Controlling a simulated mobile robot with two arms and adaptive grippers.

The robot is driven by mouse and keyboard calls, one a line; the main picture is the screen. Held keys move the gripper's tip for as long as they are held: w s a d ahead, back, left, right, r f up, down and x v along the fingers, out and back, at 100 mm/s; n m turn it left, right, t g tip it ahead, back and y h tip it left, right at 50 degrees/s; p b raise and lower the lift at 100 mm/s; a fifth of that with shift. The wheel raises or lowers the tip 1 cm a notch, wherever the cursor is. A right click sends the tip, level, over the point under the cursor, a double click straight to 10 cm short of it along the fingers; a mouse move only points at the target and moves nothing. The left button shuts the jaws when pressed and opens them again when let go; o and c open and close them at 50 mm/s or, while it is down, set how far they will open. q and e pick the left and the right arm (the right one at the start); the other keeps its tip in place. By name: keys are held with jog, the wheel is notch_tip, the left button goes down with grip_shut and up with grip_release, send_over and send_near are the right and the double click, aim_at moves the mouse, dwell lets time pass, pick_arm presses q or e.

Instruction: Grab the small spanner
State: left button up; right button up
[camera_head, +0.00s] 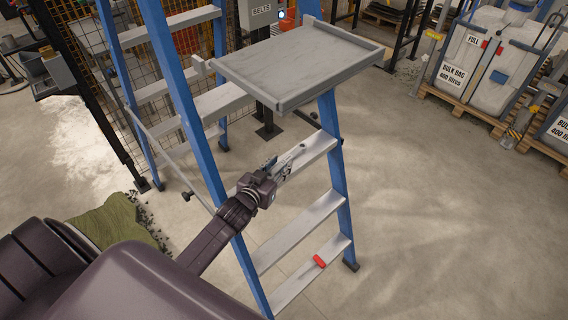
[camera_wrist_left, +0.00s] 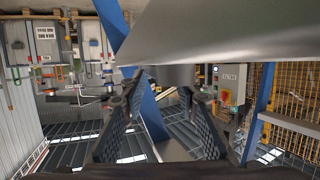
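My left gripper (camera_head: 288,162) is at a step (camera_head: 319,148) of the blue stepladder, partly covering that step. In the left wrist view its two dark fingers (camera_wrist_left: 162,100) stand apart, with nothing clearly held between them. A small greyish shape shows at the fingertips in the head view, but I cannot tell whether it is the small spanner or part of the gripper. No spanner can be made out for certain in either view. My right gripper is not in view.
The blue stepladder (camera_head: 178,90) has a grey top tray (camera_head: 298,60). A red object (camera_head: 320,262) lies on a low step. A pale grey surface (camera_wrist_left: 230,32) crosses close above the fingers in the wrist view. Bulk bags (camera_head: 497,62) stand on pallets at right; the floor between is clear.

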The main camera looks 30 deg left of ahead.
pick_arm(q)
jog(key=shift+f, duration=0.2)
grip_shut()
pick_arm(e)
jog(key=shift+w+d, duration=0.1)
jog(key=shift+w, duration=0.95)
